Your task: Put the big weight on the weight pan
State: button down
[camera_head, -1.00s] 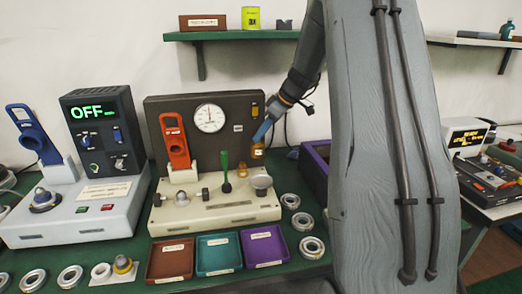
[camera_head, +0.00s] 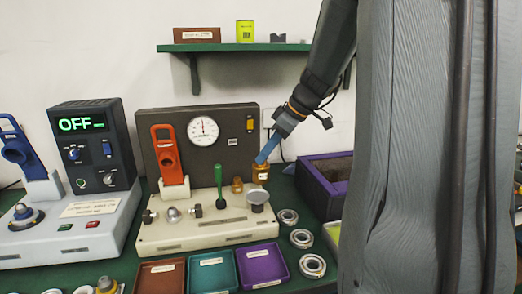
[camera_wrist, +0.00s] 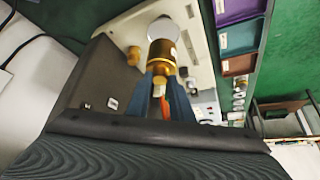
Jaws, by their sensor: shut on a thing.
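The big weight (camera_head: 261,174) is a brass cylinder with a pale label. My gripper (camera_head: 262,158) has blue fingers and is shut on its top. In the wrist view the big weight (camera_wrist: 161,52) juts out from between the fingertips (camera_wrist: 160,82). The weight pan (camera_head: 257,196) is a grey disc on the right of the cream base. In the head view the weight appears just above and slightly right of the pan, apart from it; the exact depth is unclear. A smaller brass weight (camera_head: 237,185) stands on the base, left of the big one.
A green-handled lever (camera_head: 219,185) rises left of the pan. The dark gauge panel (camera_head: 180,145) stands behind. Bearing rings (camera_head: 301,238) lie to the right, near a purple-rimmed box (camera_head: 318,190). Brown, teal and purple trays (camera_head: 262,266) lie in front.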

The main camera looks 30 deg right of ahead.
jog(key=s+a+b, duration=0.1)
jog(key=s+a, duration=0.1)
jog(key=s, duration=0.4)
notch_tip(320, 180, up, 4)
jog(key=m+t+h+p, duration=0.15)
jog(key=m+p, duration=0.25)
jog(key=p, duration=0.7)
send_over(264, 166)
jog(key=shift+w+a+r+h, duration=0.1)
jog(key=shift+w+a+h, duration=0.15)
jog(key=shift+w+h, duration=0.1)
jog(key=shift+m, duration=0.3)
notch_tip(264, 166, down, 6)
jog(key=shift+w+r, duration=0.15)
jog(key=shift+r, duration=0.05)
jog(key=shift+f, duration=2.25)
jog(key=shift+f, duration=0.15)
